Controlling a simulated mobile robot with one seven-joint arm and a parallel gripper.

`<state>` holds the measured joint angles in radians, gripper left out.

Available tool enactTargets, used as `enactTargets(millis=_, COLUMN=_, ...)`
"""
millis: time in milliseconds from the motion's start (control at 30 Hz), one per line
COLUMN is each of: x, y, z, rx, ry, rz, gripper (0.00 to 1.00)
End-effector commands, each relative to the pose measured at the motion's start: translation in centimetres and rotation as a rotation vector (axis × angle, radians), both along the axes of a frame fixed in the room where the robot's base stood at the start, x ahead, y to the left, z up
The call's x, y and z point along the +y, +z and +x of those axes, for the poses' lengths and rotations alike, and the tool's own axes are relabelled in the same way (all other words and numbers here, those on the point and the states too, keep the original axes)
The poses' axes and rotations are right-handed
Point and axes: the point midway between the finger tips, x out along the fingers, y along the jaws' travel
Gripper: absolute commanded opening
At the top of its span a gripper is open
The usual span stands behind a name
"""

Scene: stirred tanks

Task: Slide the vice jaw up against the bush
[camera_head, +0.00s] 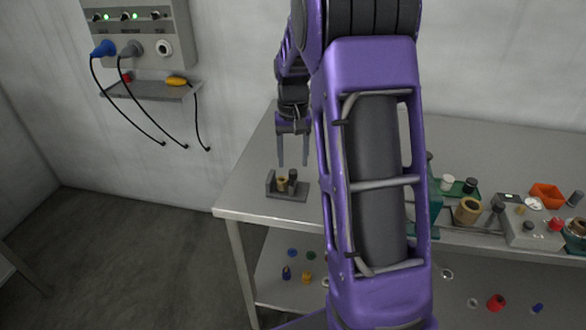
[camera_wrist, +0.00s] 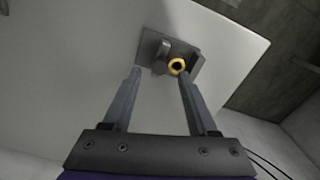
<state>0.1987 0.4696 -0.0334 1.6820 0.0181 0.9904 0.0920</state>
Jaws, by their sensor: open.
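A small grey vice (camera_head: 288,195) sits near the left end of the table, and it also shows in the wrist view (camera_wrist: 148,47). A brass-coloured bush (camera_head: 283,185) stands upright on it between two jaws; in the wrist view the bush (camera_wrist: 177,66) is a yellow ring. The dark vice jaw with a rounded top (camera_head: 292,178) is right of the bush; in the wrist view this jaw (camera_wrist: 162,57) is on the left. I cannot tell whether it touches the bush. My gripper (camera_head: 293,165) is open and empty, pointing down above the vice.
The other, plain jaw block (camera_head: 270,182) stands left of the bush. The table (camera_head: 243,200) is clear around the vice. A wall panel (camera_head: 137,35) with hanging cables is at the left.

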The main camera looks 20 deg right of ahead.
Motion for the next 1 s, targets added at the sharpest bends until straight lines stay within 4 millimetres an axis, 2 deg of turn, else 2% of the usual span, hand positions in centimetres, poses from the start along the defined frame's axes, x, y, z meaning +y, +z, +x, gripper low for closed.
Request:
enactTargets(millis=33, x=0.0, y=-1.0, z=-0.1, rx=0.004, ry=0.0, rz=0.001, gripper=0.59)
enactTargets(millis=200, x=0.0, y=-2.7, z=0.0, rx=0.001, ry=0.0, rz=0.0, gripper=0.59)
enactTargets(millis=567, x=0.0, y=-3.2, z=0.0, rx=0.0, ry=0.0, rz=0.0, gripper=0.59)
enactTargets(millis=667, x=0.0, y=-3.2, z=0.0, rx=0.0, ry=0.0, rz=0.0, gripper=0.45)
enactTargets(millis=900, x=0.0, y=-3.2, z=0.0, rx=0.0, ry=0.0, rz=0.0, gripper=0.01)
enactTargets(millis=1000, x=0.0, y=-3.2, z=0.0, rx=0.0, ry=0.0, rz=0.0, gripper=0.0)
